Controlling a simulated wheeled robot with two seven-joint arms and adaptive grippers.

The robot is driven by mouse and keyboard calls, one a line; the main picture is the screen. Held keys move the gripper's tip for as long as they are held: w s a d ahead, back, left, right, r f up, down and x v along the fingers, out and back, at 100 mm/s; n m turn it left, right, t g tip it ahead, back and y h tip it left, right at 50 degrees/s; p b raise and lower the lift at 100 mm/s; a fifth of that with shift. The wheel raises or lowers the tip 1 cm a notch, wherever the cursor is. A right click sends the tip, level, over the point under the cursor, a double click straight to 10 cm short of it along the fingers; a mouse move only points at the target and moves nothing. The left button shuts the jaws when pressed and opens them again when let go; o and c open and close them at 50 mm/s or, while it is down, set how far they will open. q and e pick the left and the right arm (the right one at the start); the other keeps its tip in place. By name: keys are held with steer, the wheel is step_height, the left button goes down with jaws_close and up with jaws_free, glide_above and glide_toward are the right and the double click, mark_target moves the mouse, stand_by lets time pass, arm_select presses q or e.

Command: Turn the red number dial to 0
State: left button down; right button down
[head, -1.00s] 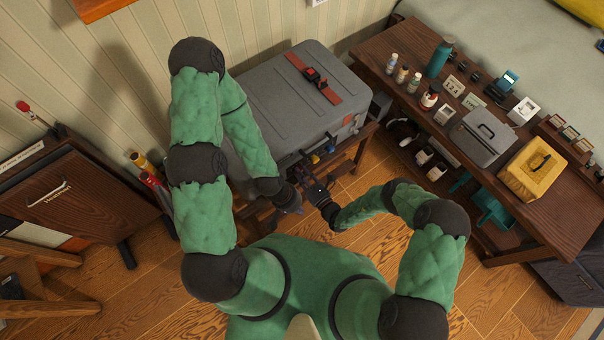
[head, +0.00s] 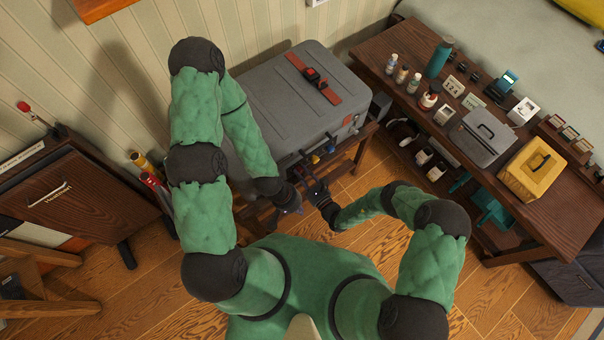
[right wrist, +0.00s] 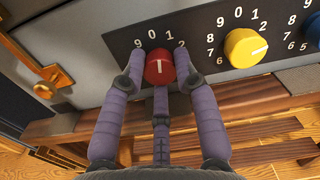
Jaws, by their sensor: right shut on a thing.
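The red number dial (right wrist: 160,66) sits on a black panel (right wrist: 120,50) on the front of the grey case. In the right wrist view its white mark points nearly straight up, between the printed 0 and 1. The left part of its number ring is hidden by a finger. My right gripper (right wrist: 160,78) is shut on the dial, with purple fingers on both sides and one below. In the head view my right gripper (head: 311,183) is at the case front. My left gripper (head: 289,209) is just left of and below it, away from the dial; its opening is unclear.
A yellow dial (right wrist: 244,48) is close to the right of the red one, with a blue dial (right wrist: 314,30) beyond. The grey case (head: 285,95) stands on a wooden stand. A crowded wooden table (head: 550,225) stands at the right.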

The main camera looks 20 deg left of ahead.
steer(key=shift+s+f+n, duration=0.1)
steer(key=shift+f+n, duration=0.1)
steer(key=shift+n, duration=0.6)
steer(key=c, duration=0.9)
jaws_free()
steer(key=shift+c, duration=0.2)
steer(key=shift+r, duration=0.1)
steer(key=shift+d, duration=0.1)
steer(key=v, duration=1.1)
steer(key=shift+s+d, duration=0.25)
steer(key=shift+d, duration=0.05)
steer(key=shift+s+a+n, duration=0.1)
steer(key=shift+n, duration=0.2)
